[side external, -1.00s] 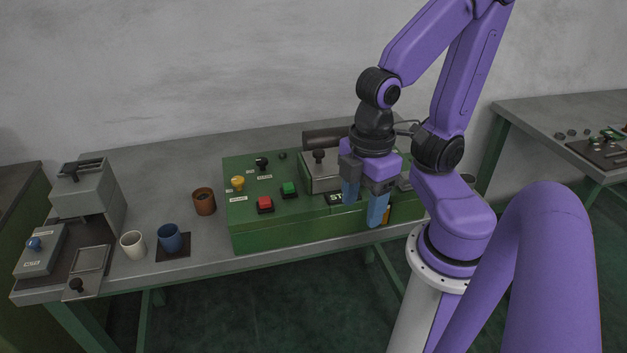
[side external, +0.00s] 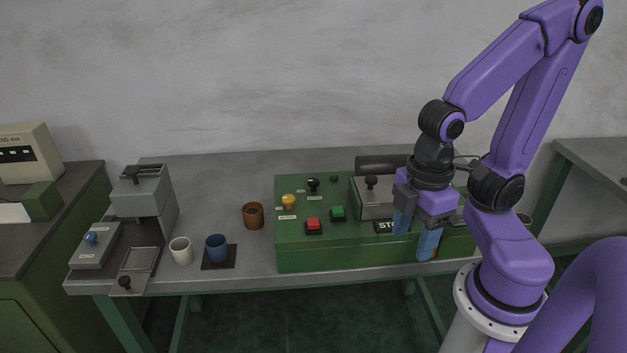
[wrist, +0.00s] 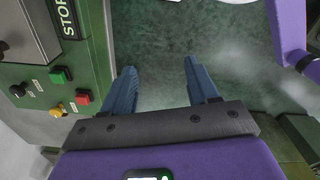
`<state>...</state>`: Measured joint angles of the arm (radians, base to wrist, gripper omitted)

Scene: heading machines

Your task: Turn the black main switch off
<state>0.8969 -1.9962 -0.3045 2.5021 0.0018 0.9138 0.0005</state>
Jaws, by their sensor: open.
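The black switch (side external: 313,184) stands on the green control panel (side external: 300,258), near its back left, behind the yellow knob (side external: 289,201). In the wrist view, what looks like this black switch (wrist: 18,90) is at the far left; its label is too small to read. My gripper (side external: 416,240) has blue fingers and is at the right front of the panel, to the right of the switch and apart from it. In the wrist view my gripper (wrist: 160,66) is open and empty, with the dark green floor between its fingers.
A red button (side external: 313,224) and a green button (side external: 338,213) sit between the switch and my gripper. A grey block with a black ball knob (side external: 371,182) rises behind. Brown, blue and white cups (side external: 181,251) stand left of the panel.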

